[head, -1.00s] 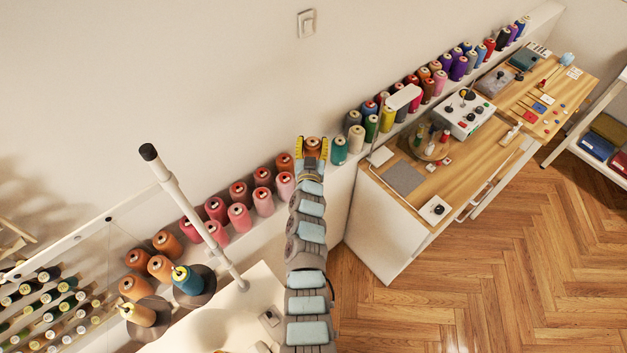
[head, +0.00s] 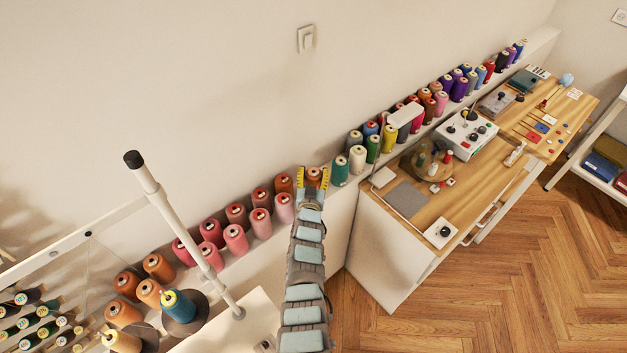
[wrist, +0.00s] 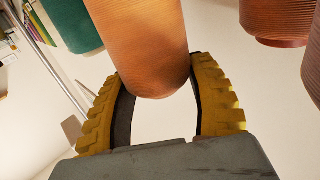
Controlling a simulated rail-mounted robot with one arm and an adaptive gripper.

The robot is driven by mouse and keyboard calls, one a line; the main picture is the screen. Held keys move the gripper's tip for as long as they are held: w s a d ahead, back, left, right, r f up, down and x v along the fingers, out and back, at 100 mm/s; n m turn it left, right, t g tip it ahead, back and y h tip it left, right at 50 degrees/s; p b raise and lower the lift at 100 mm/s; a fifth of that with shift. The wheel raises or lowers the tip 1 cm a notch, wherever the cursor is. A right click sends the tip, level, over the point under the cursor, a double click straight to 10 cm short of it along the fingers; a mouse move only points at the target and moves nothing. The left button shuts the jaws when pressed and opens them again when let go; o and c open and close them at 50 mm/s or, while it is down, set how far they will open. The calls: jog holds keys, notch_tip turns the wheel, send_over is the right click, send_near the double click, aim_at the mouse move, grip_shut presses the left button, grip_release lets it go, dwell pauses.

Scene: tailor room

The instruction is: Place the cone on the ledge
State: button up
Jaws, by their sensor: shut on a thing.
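My gripper (head: 313,180), with yellow ridged fingers, is shut on an orange-brown thread cone (head: 313,174). In the wrist view the cone (wrist: 145,45) stands between the two fingers (wrist: 163,105), its rounded lower end showing. The ledge (head: 541,43) is the long white shelf along the wall, lined with thread cones. The held cone is at the gap between an orange cone (head: 284,184) on the left and a teal-green cone (head: 341,172) on the right. I cannot tell whether its base touches the ledge.
Pink cones (head: 236,239) stand left of my gripper; a pale cone (head: 357,159) and others stand right. A white pole (head: 190,230) rises at left. A wooden worktable (head: 452,184) with a control box (head: 466,132) stands at right.

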aim_at(313, 184)
jog(key=shift+f+b, duration=0.35)
jog(key=shift+f, duration=0.95)
jog(key=shift+f, duration=0.15)
jog(key=o, duration=1.2)
jog(key=shift+r, duration=0.25)
jog(key=shift+s+a+f+p, duration=0.15)
jog(key=shift+s+p, duration=0.4)
jog(key=shift+s, duration=0.85)
jog(key=shift+s+a+r+p, duration=0.1)
jog(key=shift+s+p, duration=0.45)
jog(key=shift+s, duration=0.8)
